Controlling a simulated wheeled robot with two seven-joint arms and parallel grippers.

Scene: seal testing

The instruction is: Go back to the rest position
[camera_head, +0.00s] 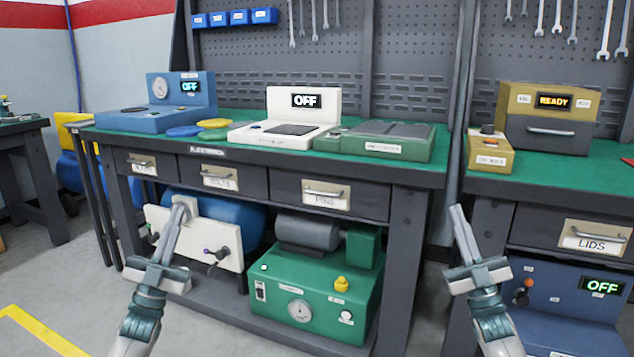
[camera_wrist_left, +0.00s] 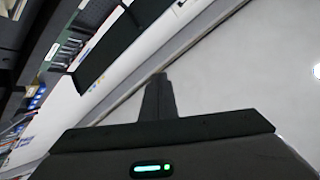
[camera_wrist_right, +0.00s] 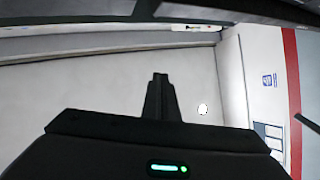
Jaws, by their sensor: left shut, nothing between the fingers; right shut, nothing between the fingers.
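My left gripper (camera_head: 179,212) is raised in front of the left bench, its fingers pointing up and shut with nothing between them. It overlaps the white panel under the bench in the head view. Its closed fingers also show in the left wrist view (camera_wrist_left: 157,95). My right gripper (camera_head: 458,215) is raised in front of the gap between the two benches, fingers up, shut and empty. Its closed fingers also show in the right wrist view (camera_wrist_right: 160,95). Neither gripper visibly holds anything.
The left bench (camera_head: 405,175) carries a blue device (camera_head: 170,115) reading OFF, a white device (camera_head: 305,105) reading OFF, a green device (camera_head: 385,142) and coloured discs (camera_head: 185,130). A green machine (camera_head: 310,290) stands below. The right bench (camera_head: 590,175) bears a yellow-black device (camera_head: 550,115) reading READY.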

